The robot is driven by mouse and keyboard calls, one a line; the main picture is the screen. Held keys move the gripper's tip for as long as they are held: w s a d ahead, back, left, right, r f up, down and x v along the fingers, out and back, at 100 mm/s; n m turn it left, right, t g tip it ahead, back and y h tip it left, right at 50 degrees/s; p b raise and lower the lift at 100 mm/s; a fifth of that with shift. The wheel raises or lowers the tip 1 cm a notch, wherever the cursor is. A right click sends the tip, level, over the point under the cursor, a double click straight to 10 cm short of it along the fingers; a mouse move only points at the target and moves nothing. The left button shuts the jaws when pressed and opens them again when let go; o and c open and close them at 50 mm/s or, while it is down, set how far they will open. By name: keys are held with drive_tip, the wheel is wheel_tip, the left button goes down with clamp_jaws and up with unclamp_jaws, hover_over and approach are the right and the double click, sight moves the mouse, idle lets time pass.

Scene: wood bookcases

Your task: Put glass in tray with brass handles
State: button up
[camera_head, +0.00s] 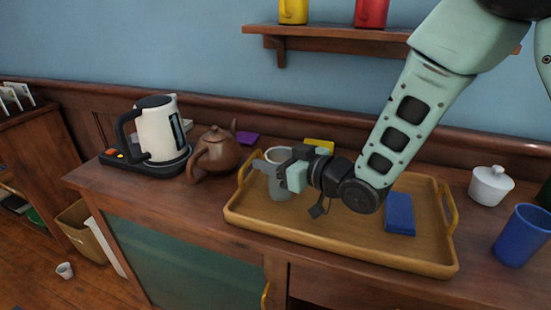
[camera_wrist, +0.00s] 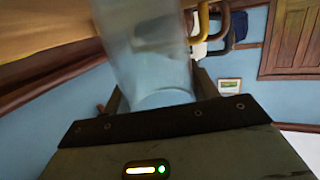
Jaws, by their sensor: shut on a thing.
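The glass (camera_head: 279,180) is a pale, see-through tumbler at the left end of the tray. It also shows large and blurred in the wrist view (camera_wrist: 148,60). My gripper (camera_head: 284,177) is shut on it from the right side; in the wrist view the gripper (camera_wrist: 155,95) has the glass between its fingers. The wooden tray with brass handles (camera_head: 335,242) lies on the cabinet top under my gripper. The glass looks upright and within the tray's outline, by the left handle (camera_head: 243,172). I cannot tell whether its base touches the tray floor.
A blue block (camera_head: 399,214) and a yellow item (camera_head: 319,145) lie in the tray. A brown teapot (camera_head: 216,155) and a white kettle (camera_head: 160,130) stand left. A white lidded pot (camera_head: 490,185) and a blue cup (camera_head: 521,235) stand right. A wall shelf (camera_head: 335,36) is above.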

drive_tip(key=o, duration=1.1)
drive_tip(key=shift+f, duration=0.1)
drive_tip(key=shift+r, duration=0.2)
drive_tip(key=p+v, duration=0.8)
drive_tip(key=v, duration=0.4)
drive_tip(key=shift+p, duration=0.35)
drive_tip(key=shift+f, duration=0.1)
